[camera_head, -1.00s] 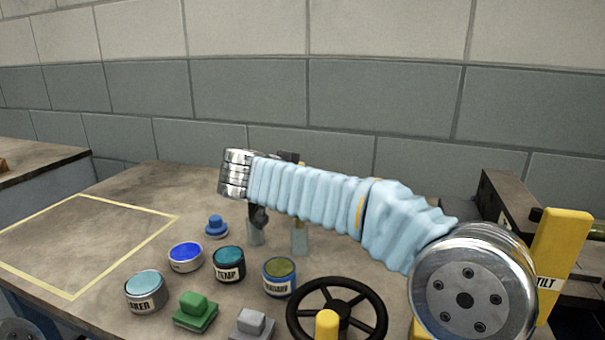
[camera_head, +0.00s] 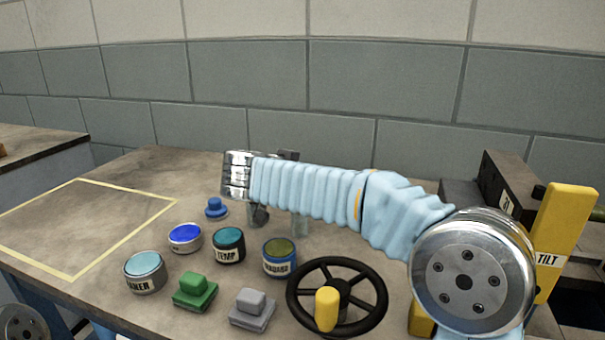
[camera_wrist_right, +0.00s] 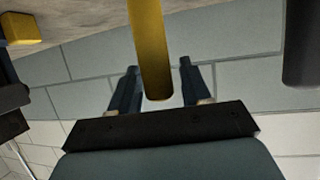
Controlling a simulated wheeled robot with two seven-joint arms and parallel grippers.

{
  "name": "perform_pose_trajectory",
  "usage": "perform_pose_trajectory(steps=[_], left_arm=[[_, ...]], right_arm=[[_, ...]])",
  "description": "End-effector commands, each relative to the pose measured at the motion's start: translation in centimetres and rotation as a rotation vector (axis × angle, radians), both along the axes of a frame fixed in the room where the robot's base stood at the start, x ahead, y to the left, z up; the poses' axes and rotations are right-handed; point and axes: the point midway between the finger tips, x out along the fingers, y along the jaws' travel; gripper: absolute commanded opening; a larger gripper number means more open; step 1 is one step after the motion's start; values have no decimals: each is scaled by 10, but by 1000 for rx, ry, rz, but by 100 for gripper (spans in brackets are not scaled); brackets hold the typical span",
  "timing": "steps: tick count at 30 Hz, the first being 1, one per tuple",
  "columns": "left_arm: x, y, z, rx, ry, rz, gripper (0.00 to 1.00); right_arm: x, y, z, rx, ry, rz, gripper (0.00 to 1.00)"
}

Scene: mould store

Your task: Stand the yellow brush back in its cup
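The yellow brush (camera_wrist_right: 153,45) shows in the right wrist view as a long yellow handle whose rounded end reaches between the fingers of my right gripper (camera_wrist_right: 159,82). Gaps show on both sides of the handle, so the gripper is open around it and not closed on it. In the head view the brush and these fingers are hidden behind my blue-sleeved right arm. My left gripper is out of view.
Paint tins, including a TEMP tin (camera_head: 229,246), stand in front of the arm with a green block (camera_head: 195,292), a grey block (camera_head: 252,311) and a black handwheel (camera_head: 337,297). A yellow TILT lever (camera_head: 562,245) is at right. The taped area (camera_head: 75,272) at left is empty.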

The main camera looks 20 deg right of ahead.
Motion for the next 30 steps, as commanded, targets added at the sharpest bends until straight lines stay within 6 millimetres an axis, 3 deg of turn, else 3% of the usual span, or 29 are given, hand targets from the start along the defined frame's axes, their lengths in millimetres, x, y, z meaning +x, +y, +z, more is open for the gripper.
perform_pose_trajectory(steps=[3,14,30], left_arm=[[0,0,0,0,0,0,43],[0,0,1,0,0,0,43],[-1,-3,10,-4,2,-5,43]], right_arm=[[0,0,0,0,0,0,61],[-6,7,4,1,-1,3,61],[-83,79,48,0,0,3,61]])
